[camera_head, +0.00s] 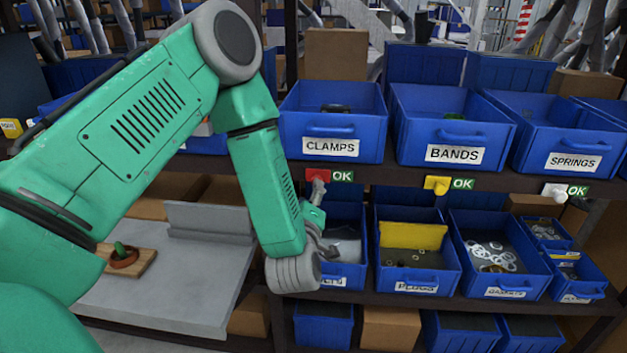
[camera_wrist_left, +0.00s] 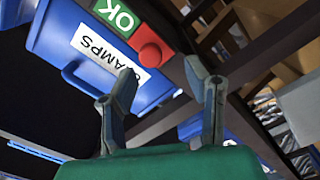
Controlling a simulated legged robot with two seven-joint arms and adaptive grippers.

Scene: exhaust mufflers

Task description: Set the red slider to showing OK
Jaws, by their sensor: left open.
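The red slider (camera_head: 317,175) is on the shelf edge below the CLAMPS bin, at the left of its green OK label (camera_head: 342,176). The OK label is uncovered. In the left wrist view the red slider (camera_wrist_left: 151,46) shows a round knob, beside the OK label (camera_wrist_left: 117,16). My left gripper (camera_head: 318,188) points up at the slider from below in the head view. In the left wrist view my left gripper (camera_wrist_left: 160,70) is open, with the knob beyond the gap between its fingertips. I cannot tell if a finger touches it. My right gripper is not in view.
The blue CLAMPS bin (camera_head: 360,108) stands above the slider. A yellow slider (camera_head: 437,185) and a white slider (camera_head: 556,193) sit farther right, each beside an OK label. Lower blue bins stand close around my left wrist. A grey bench (camera_head: 165,290) lies at left.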

